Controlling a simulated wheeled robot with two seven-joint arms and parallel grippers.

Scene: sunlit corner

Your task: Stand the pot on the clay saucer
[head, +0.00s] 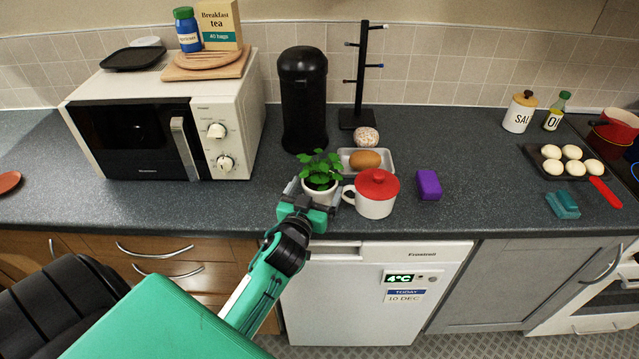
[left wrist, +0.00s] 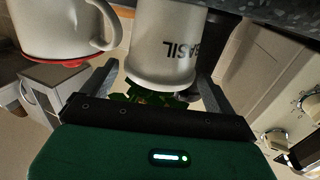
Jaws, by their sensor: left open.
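The pot (head: 319,196) is white with a leafy green plant and stands upright near the counter's front edge. In the left wrist view the pot (left wrist: 163,48) appears upside down, with BASIL on its side. My left gripper (head: 311,192) is open at the pot, one finger on each side; in the left wrist view, gaps show beside its fingers (left wrist: 155,92). A flat reddish-brown disc, seemingly the clay saucer (head: 9,181), lies empty at the far left, partly cut off by the picture edge. My right gripper is not in view.
A white mug with a red lid (head: 376,194) stands close right of the pot. A tray with a bread roll (head: 365,159) is behind, and a purple block (head: 428,185) is farther right. The microwave (head: 150,135) stands back left, with clear counter (head: 120,206) before it.

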